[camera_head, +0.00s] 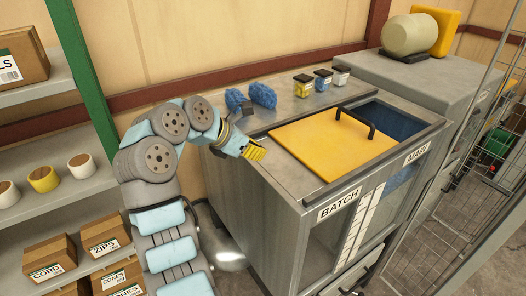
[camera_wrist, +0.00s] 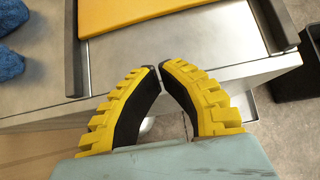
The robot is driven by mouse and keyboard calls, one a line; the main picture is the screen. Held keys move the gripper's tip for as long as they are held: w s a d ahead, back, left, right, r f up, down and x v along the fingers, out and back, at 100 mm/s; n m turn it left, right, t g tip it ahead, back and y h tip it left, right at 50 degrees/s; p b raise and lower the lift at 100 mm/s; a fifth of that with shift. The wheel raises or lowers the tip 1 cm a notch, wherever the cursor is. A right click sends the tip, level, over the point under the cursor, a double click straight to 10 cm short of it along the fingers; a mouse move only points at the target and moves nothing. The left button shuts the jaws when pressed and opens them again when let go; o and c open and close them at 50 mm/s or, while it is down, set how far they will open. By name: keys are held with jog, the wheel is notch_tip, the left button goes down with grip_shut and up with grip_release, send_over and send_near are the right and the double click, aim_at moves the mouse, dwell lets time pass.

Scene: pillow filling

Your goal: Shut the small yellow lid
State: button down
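A flat yellow lid (camera_head: 325,143) with a black bar handle (camera_head: 356,123) lies on top of the grey metal machine (camera_head: 300,210) labelled BATCH. To its right, part of the top opening (camera_head: 395,118) is uncovered and shows a dark blue inside. The lid's edge also shows at the top of the wrist view (camera_wrist: 140,14). My gripper (camera_head: 256,152), with yellow ribbed fingers, is left of the lid, near the machine's left edge, and apart from the lid. In the wrist view its fingertips (camera_wrist: 160,67) nearly meet, with nothing between them.
Two blue fluffy pieces (camera_head: 262,96) and several small jars (camera_head: 322,80) stand behind the lid. A grey cabinet (camera_head: 420,85) with a beige roll (camera_head: 408,34) is at the back right. A wire cage (camera_head: 490,140) stands right; shelves with boxes (camera_head: 105,233) stand left.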

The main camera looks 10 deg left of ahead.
aim_at(281, 162)
jog(key=p+x, duration=0.1)
jog(key=x, duration=0.6)
jog(key=shift+d+f, duration=0.15)
jog(key=shift+d, duration=0.1)
jog(key=shift+w+d+p, duration=0.5)
jog(key=shift+w+d, duration=0.35)
jog(key=shift+d, duration=0.05)
jog(key=shift+w+d, duration=0.45)
jog(key=shift+d, duration=0.05)
